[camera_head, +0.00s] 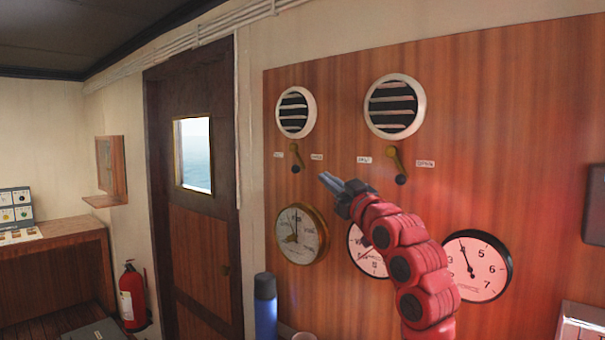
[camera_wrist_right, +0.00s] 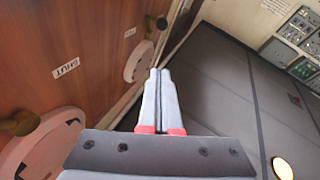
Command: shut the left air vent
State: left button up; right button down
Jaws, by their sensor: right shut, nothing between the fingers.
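The left air vent (camera_head: 296,112) is a round white grille on the wood panel, with dark gaps between its slats. Its brass lever (camera_head: 295,157) sits below it, pointing up and slightly left from a dark pivot. A small label stands on each side, too small to read. My right gripper (camera_head: 330,182) is shut and empty, below and right of this lever, apart from it in the picture. In the right wrist view its fingers (camera_wrist_right: 158,76) are together. A label reading SHUT (camera_wrist_right: 66,68) and brass parts (camera_wrist_right: 20,123) show beside them. My left gripper is not in view.
A right vent (camera_head: 395,106) has its own lever (camera_head: 397,165). A brass-rimmed clock (camera_head: 301,234) and gauges (camera_head: 477,266) hang below; my arm partly covers the middle gauge. A blue flask (camera_head: 265,300) stands below the clock. A door (camera_head: 197,250) is to the left.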

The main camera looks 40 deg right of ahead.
jog(key=f+p+x, duration=0.1)
jog(key=p+x, duration=0.2)
jog(key=x, duration=0.3)
jog(key=f+p+x, duration=0.1)
jog(key=p+x, duration=0.2)
jog(key=x, duration=0.4)
jog(key=shift+w+d+f, duration=0.3)
jog(key=shift+d, duration=0.1)
